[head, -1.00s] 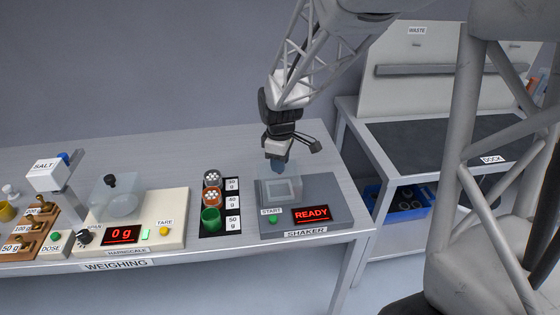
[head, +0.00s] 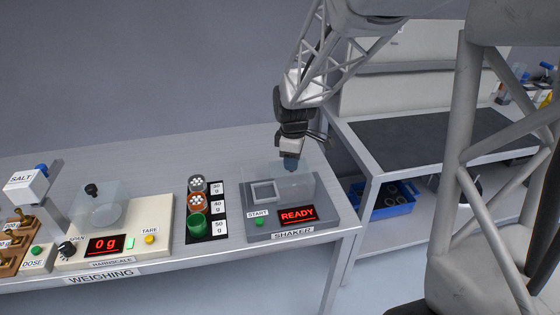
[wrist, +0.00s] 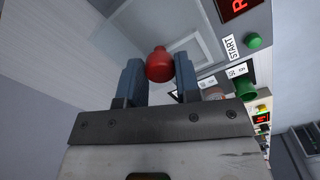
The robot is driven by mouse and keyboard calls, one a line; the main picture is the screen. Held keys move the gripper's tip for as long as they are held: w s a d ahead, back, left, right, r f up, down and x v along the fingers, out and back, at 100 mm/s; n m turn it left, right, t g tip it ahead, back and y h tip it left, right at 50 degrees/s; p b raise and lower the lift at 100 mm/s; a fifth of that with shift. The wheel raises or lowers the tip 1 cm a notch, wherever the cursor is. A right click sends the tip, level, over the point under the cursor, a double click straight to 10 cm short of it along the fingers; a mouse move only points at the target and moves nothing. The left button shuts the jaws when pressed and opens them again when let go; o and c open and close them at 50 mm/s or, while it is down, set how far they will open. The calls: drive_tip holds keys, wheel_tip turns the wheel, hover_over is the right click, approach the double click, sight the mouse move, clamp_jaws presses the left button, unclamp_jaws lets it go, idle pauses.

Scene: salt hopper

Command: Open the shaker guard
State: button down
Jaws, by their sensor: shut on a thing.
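The shaker (head: 255,236) is a grey box at the right end of the bench, with a red READY display and a green START button (head: 260,222). Its clear guard (head: 298,187) stands over the right part of the top, and the square holder (head: 263,192) shows at the left part. My gripper (head: 290,163) is above the guard, pointing down. In the wrist view a red knob (wrist: 159,64) sits between the two fingers, and my gripper is shut on it. The knob is hidden in the head view. The guard's exact edges are hard to make out.
Left of the shaker, several coloured cups (head: 198,206) stand on a black mat. Further left is the scale (head: 160,215) showing 0 g, then the salt hopper (head: 30,190). A second bench (head: 430,140) is at the right, with a blue bin (head: 390,208) below it.

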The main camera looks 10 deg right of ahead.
sight(304, 169)
drive_tip(key=shift+d, duration=1.8)
drive_tip(key=c, duration=0.8)
unclamp_jaws()
wheel_tip(304, 169, up, 8)
drive_tip(key=shift+s, duration=0.1)
